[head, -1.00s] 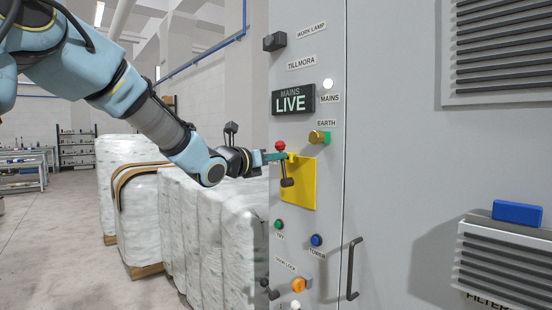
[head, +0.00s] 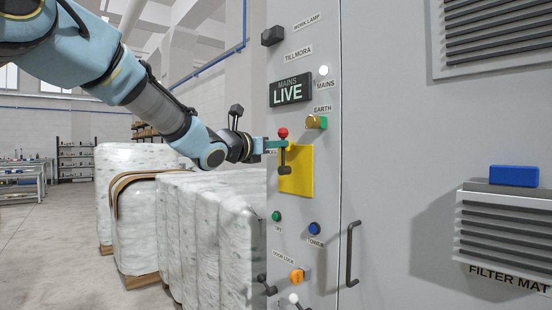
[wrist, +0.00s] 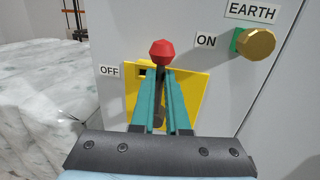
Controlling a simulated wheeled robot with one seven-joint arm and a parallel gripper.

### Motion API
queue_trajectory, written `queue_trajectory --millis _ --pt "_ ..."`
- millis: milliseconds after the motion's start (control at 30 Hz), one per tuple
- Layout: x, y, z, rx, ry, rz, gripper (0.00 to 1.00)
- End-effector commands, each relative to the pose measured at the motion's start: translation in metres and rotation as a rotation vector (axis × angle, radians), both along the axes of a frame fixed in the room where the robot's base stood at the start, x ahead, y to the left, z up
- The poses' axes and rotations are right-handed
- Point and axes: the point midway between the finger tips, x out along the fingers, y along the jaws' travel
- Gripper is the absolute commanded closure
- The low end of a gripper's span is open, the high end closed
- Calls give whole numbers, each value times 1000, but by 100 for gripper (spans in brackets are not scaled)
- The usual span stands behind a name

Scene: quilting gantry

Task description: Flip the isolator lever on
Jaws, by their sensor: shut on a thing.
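The isolator lever has a red knob (head: 283,132) on a dark shaft, in front of a yellow plate (head: 300,172) on the grey cabinet. In the wrist view the red knob (wrist: 162,52) stands above my fingers, between the OFF label (wrist: 109,71) at left and the ON label (wrist: 206,41) at right. The lever looks near upright there. My gripper (head: 279,144) reaches in from the left. In the wrist view my gripper's teal fingers (wrist: 160,77) are shut on the shaft just below the knob. The fingers partly hide the lower shaft and the plate.
A brass EARTH knob (head: 316,122) sits above and right of the plate. Green (head: 276,216) and blue (head: 314,228) buttons and a door handle (head: 351,254) lie below. A lit MAINS LIVE sign (head: 291,91) is above. Wrapped bales (head: 195,235) stand left of the cabinet.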

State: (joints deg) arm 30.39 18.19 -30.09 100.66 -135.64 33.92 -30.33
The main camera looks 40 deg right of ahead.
Motion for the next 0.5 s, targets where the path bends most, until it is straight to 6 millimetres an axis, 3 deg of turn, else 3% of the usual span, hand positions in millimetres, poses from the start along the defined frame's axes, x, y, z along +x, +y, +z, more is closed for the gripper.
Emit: queue_trajectory --millis 400,433,500 --pt "-2 0 -1 2 -14 -1 100" --pt "-2 0 -1 2 -14 -1 85" --pt "-2 0 -1 2 -14 -1 77"
